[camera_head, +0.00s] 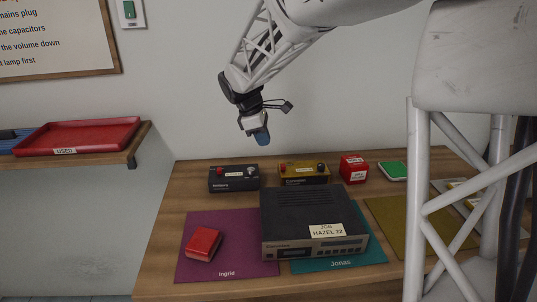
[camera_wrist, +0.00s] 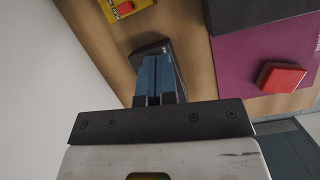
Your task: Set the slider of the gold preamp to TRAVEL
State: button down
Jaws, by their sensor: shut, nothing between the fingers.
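The gold preamp (camera_head: 304,173) sits at the back of the wooden table, with a red knob at its left and a paper label on it. It also shows in part at the top of the wrist view (camera_wrist: 122,8). Its slider and lettering are too small to read. My gripper (camera_head: 262,138) has blue fingers, is shut and empty, and hangs in the air above the back of the table. In the wrist view the fingertips (camera_wrist: 155,62) overlap the dark preamp (camera_wrist: 172,58), which also stands left of the gold one in the head view (camera_head: 234,178).
A large black hi-fi unit (camera_head: 310,215) labelled JOB HAZEL 22 stands in front of the gold preamp. A red box (camera_head: 354,169) is close on its right. Another red box (camera_head: 203,243) lies on the purple mat (camera_head: 240,266). The wall (camera_head: 190,90) is behind.

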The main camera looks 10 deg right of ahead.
jog(key=w+a+f+n, duration=0.2)
jog(key=w+a, duration=0.1)
jog(key=w, duration=0.2)
jog(key=shift+w+a+f+h, duration=0.2)
jog(key=shift+w+f+h, duration=0.05)
jog(key=shift+f+h, duration=0.05)
jog(key=shift+d+f, duration=0.1)
jog(key=shift+f, duration=0.05)
send_near(279, 170)
jog(key=f, duration=0.1)
jog(key=a+f, duration=0.1)
jog(key=f, duration=0.1)
jog(key=a+f, duration=0.1)
jog(key=shift+s+f, duration=0.25)
jog(key=shift+s, duration=0.05)
jog(key=shift+d+f, duration=0.25)
jog(key=shift+d, duration=1.8)
